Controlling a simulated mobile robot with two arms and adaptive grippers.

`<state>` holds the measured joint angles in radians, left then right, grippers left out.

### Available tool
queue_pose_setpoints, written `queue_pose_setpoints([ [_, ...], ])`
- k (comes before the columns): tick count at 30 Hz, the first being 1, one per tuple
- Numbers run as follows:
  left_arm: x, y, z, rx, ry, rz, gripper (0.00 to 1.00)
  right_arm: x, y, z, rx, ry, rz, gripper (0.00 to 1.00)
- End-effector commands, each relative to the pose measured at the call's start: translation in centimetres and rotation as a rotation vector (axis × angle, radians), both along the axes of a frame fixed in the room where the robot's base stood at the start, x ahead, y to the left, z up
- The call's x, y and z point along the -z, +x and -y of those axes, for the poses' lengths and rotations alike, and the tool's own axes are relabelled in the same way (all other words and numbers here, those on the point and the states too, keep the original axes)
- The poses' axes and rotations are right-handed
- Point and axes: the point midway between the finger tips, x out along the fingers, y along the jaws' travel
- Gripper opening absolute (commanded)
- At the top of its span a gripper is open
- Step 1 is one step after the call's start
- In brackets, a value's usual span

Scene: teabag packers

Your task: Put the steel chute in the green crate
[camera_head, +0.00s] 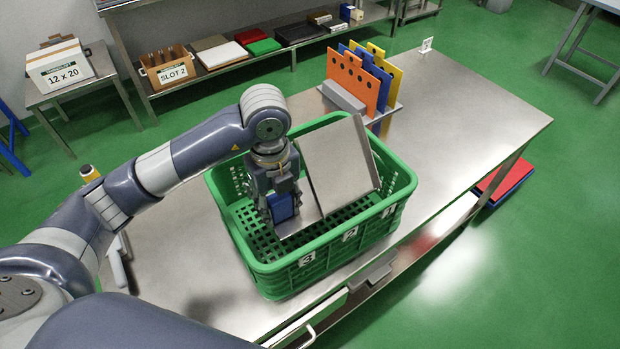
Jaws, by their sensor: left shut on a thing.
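The green crate (330,262) stands on the steel table, its front wall marked 3, 2 and 1. The steel chute (338,165) is a bent sheet-metal piece. It is tilted inside the crate opening, its broad plate rising above the far rim and a lower flange reaching down toward the floor grid. My left gripper (283,208) points down inside the crate at the chute's left side and is shut on the chute. The gripper hides part of the chute's lower edge. I cannot tell whether the chute touches the crate floor. My right gripper is not in view.
Orange, blue and yellow boards (357,80) stand in a rack right behind the crate. The table (470,125) is clear to the right. A back shelf holds a SLOT 2 box (168,70) and several trays. A 12 x 20 carton (60,65) sits on a side table.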

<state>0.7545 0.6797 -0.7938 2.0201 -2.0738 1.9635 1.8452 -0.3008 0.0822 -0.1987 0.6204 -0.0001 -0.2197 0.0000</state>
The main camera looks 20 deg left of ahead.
Motion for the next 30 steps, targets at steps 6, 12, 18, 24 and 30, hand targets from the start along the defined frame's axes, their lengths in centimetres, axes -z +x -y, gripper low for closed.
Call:
queue_pose_setpoints([
  [6,2.8,-0.1,0.0,-0.059,0.0,-0.006,0.06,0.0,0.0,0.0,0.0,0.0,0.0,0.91],
  [12,6.2,-0.1,0.0,-0.057,0.0,-0.003,0.06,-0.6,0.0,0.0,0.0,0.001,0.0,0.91],
  [18,8.3,-0.1,0.0,-0.055,0.0,-0.004,0.06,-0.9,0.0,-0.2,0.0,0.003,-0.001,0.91],
  [24,10.8,0.0,0.0,-0.055,0.0,-0.001,0.06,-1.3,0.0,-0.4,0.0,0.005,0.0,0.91],
  [30,11.0,0.0,0.0,-0.054,-0.001,0.001,0.06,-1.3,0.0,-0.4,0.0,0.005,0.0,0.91],
])
